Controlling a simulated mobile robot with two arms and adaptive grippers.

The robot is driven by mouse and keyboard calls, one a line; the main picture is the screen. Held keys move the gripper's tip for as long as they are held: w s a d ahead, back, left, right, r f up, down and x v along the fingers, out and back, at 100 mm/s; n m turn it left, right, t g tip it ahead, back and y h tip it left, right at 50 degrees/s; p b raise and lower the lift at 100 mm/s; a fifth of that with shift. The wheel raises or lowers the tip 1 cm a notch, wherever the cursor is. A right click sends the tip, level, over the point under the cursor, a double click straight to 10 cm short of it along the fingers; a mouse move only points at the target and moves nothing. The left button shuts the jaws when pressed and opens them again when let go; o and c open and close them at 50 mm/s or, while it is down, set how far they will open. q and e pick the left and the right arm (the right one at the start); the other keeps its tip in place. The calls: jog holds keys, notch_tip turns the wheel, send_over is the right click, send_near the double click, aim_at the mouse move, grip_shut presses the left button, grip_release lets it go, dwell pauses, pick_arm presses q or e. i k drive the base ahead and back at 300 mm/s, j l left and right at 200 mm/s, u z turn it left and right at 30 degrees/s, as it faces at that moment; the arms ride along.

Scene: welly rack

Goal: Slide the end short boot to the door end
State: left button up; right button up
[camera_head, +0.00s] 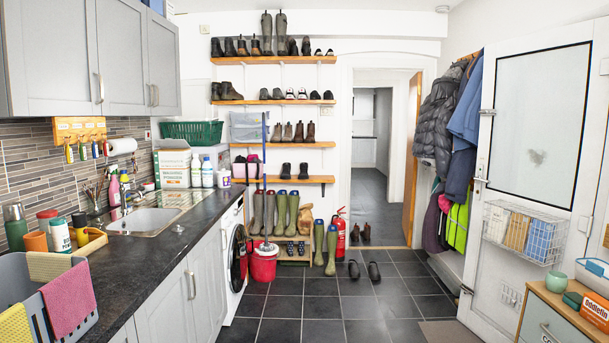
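Neither of my grippers is in view. Wooden wall shelves (290,181) hold several pairs of footwear at the back wall. The lowest shelf has a pair of short dark boots (294,170) near its right part and pinkish-lined dark boots (246,168) at its left. Brown ankle boots (299,132) stand on the shelf above. Below the lowest shelf, tall brown and green wellies (281,213) stand in a row. Green wellies (325,247) stand on the floor at the row's right, towards the doorway (377,160). I cannot tell which short boot is the end one.
A red bucket (263,265) with a blue-handled mop and a red fire extinguisher (341,234) stand beside the wellies. Black shoes (364,271) lie on the tiled floor. A counter (150,245) runs along the left, and a white door (530,130) stands right.

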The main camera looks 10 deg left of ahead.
aim_at(303, 166)
jog(key=u, duration=0.25)
jog(key=i, duration=6.65)
jog(key=l+z, duration=0.05)
jog(key=l, duration=0.1)
